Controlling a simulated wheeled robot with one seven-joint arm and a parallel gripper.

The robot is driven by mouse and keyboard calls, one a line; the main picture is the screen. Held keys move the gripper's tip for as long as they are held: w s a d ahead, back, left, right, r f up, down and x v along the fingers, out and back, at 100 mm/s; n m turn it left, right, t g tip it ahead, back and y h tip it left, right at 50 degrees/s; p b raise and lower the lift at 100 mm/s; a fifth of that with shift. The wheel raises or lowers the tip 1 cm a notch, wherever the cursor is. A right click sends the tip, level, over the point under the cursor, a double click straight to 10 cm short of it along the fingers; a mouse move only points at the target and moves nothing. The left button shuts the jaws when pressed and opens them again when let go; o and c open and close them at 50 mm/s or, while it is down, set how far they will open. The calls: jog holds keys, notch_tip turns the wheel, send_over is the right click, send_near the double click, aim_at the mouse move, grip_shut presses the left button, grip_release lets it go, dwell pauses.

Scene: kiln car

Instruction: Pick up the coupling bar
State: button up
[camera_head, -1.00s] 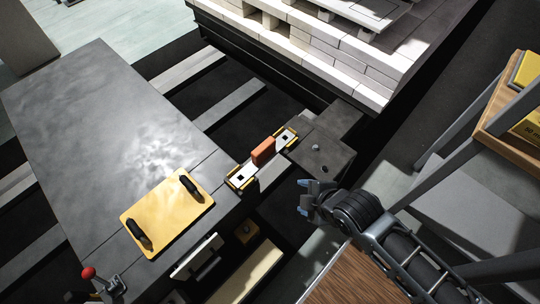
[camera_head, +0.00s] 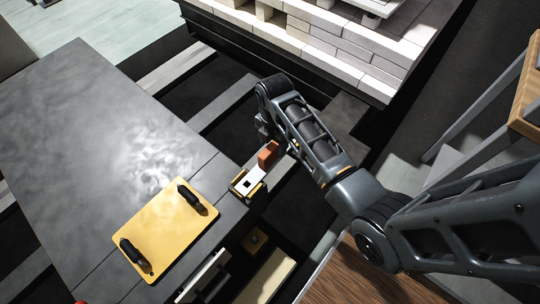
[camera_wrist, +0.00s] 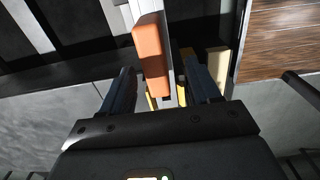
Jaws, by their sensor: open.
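The coupling bar (camera_head: 250,181) is a pale flat bar with an upright orange grip block (camera_head: 268,155). Its near end lies at a yellow-edged bracket on the dark deck's edge; my arm hides its far end in the head view. In the wrist view the orange block (camera_wrist: 152,55) stands in line with the gap between my fingers, with the pale bar (camera_wrist: 137,10) behind it. My gripper (camera_wrist: 158,68) is open, one dark finger on each side of the block. I cannot tell how deep the block is between them, and no contact shows.
A yellow plate (camera_head: 165,230) with two black handles lies on the dark deck (camera_head: 90,130). White bricks (camera_head: 345,50) are stacked at the top. Dark gaps with grey beams lie under the bar. A wooden surface (camera_head: 355,275) is at the lower right.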

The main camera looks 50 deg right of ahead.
aim_at(271, 147)
jog(key=f, duration=0.3)
jog(key=f+b, duration=0.1)
jog(key=f, duration=0.1)
jog(key=shift+w+a+f, duration=0.1)
jog(key=shift+w+f, duration=0.2)
jog(key=shift+w, duration=0.05)
jog(key=shift+c, duration=0.3)
grip_shut()
